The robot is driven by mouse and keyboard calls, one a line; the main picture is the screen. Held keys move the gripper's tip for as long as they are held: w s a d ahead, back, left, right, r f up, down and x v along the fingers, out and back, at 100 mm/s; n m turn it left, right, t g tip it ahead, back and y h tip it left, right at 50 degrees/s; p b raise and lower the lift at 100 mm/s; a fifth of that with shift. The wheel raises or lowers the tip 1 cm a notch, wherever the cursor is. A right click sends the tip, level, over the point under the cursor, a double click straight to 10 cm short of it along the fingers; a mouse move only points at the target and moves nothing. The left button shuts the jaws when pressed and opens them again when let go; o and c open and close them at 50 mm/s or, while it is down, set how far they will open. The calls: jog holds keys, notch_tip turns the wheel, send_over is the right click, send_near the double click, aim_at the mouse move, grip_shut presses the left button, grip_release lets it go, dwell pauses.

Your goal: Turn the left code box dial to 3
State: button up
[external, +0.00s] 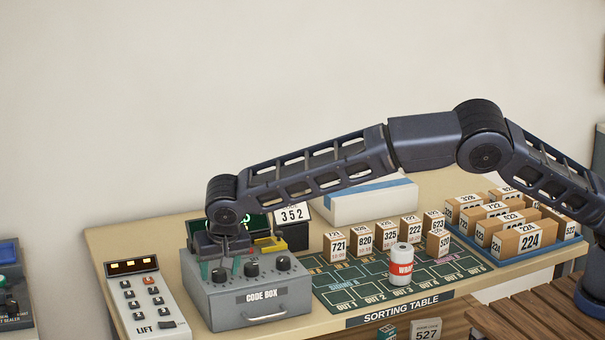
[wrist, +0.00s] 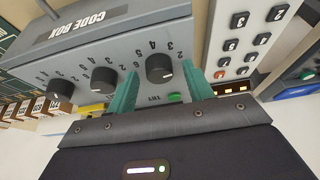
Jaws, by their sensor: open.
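The grey code box (external: 250,300) stands at the left of the sorting table, with three black dials on its sloping top. My gripper (external: 220,267) is over its left end, pointing down, with teal fingers spread open. The left dial (external: 220,275) is between the fingertips. The wrist view shows the code box from the other way round, and there the left dial (wrist: 160,68) sits between the open fingers, with a gap on each side. Numbers are printed around the dial. I cannot tell which number its pointer marks.
The middle dial (external: 251,268) and right dial (external: 283,262) are close by. The lift keypad (external: 143,300) is at the left. Several parcels and a white can (external: 401,264) are to the right.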

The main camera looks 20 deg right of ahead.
jog(key=c, duration=1)
jog(key=shift+n, duration=0.3)
jog(key=n+y, duration=0.1)
jog(key=n, duration=0.2)
jog(key=shift+d+r, duration=0.1)
jog(key=shift+d, duration=0.05)
jog(key=shift+w+n+g+y, duration=0.15)
jog(key=shift+n+y, duration=0.3)
jog(key=shift+n, duration=0.55)
jog(key=shift+s+n+g+y, duration=0.1)
jog(key=shift+n+g+y, duration=0.25)
jog(key=shift+n, duration=0.65)
jog(key=o, duration=1)
